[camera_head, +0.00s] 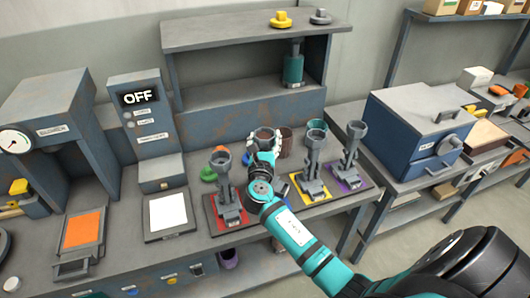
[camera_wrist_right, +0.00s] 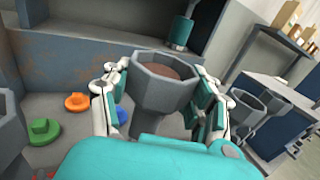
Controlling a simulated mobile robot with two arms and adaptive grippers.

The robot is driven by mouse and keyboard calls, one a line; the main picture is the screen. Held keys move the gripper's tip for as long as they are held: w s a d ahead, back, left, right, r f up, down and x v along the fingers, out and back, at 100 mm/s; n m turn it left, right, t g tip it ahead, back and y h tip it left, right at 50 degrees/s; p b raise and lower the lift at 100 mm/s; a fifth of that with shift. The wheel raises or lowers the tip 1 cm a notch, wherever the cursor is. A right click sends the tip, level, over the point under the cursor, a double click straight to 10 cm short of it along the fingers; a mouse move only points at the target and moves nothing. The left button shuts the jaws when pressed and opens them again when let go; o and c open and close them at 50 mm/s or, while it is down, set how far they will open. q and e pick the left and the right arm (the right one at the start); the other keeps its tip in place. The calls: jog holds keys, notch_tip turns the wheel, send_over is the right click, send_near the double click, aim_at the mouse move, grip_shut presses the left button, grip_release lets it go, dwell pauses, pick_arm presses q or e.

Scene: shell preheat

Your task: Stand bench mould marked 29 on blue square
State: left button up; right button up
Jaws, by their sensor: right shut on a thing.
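My right gripper (camera_head: 264,138) is shut on a grey mould, with its fingers on both sides of the cup-shaped top. In the right wrist view the mould's faceted cup (camera_wrist_right: 150,95) has a brown inside; its lower part is hidden by my wrist. No number on it is readable. Other grey moulds stand on the red square (camera_head: 211,222), the yellow square (camera_head: 322,197) and the purple square (camera_head: 362,183). My right arm covers the bench between the red and yellow squares, so I cannot make out the blue square clearly. My left gripper is not in view.
A shelf unit (camera_head: 245,32) stands behind the bench. A control box reading OFF (camera_head: 138,100) and a white pad (camera_head: 168,212) are to the left. A blue oven (camera_head: 415,125) is on the right. A green piece (camera_wrist_right: 43,130) and an orange ring (camera_wrist_right: 77,102) lie behind the moulds.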

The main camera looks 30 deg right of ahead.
aim_at(264, 149)
jog(key=shift+f, duration=1.7)
jog(key=o, duration=1.7)
jog(key=shift+f, duration=0.15)
jog(key=shift+s+a, duration=0.1)
jog(key=b+v, duration=0.2)
jog(key=v, duration=1)
